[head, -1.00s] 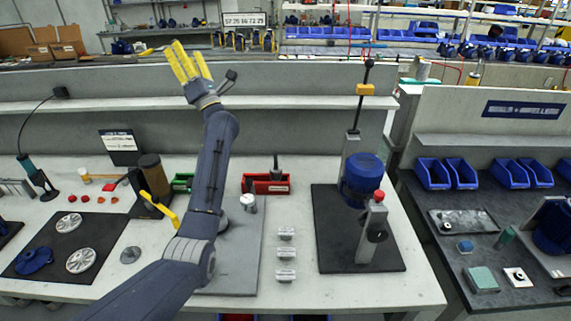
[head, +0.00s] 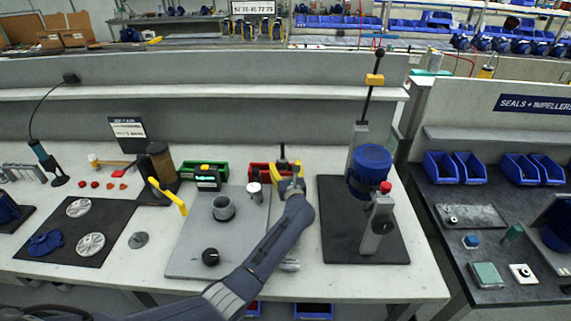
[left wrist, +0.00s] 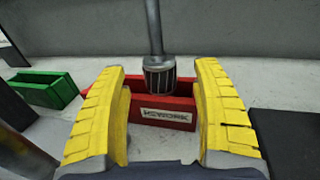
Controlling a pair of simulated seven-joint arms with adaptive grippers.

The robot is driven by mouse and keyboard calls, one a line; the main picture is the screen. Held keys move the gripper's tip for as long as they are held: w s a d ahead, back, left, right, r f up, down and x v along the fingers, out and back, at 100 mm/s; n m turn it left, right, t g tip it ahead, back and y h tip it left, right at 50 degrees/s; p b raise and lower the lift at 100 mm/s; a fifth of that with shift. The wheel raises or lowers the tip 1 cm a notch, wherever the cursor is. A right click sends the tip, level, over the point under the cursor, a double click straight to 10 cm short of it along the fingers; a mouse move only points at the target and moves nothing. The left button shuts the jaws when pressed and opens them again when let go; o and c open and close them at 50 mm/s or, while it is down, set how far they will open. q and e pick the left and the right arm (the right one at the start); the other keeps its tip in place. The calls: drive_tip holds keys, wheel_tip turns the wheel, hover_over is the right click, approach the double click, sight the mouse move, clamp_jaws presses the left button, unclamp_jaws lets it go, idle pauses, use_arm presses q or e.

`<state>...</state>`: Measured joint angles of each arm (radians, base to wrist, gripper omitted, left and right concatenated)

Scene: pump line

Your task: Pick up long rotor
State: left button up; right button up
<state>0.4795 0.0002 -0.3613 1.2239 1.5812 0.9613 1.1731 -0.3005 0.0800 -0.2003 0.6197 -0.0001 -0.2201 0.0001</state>
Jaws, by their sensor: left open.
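The long rotor is a grey metal shaft with a dark ribbed core (left wrist: 159,80), upright at the red bin marked REWORK (left wrist: 178,119). Its lower end appears to be inside the bin; its foot is hidden. In the head view the rotor (head: 282,153) shows just beyond my left gripper (head: 288,168), with the red bin (head: 256,168) partly covered. My left gripper has yellow ribbed fingers and is open and empty. In the left wrist view the fingers (left wrist: 163,85) stand either side of the rotor, apart from it and nearer the camera. My right gripper is not in view.
A green bin (head: 205,169) stands left of the red one. A black-based press with a blue motor (head: 372,165) stands close to the right of my arm. A grey plate (head: 190,240) with a ring and knob lies to the left. A wall (head: 240,130) rises behind.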

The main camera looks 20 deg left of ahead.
sight(284, 164)
use_arm(q)
drive_tip(key=shift+x, duration=2)
drive_tip(key=shift+c, duration=0.5)
clamp_jaws()
drive_tip(key=shift+r, duration=0.15)
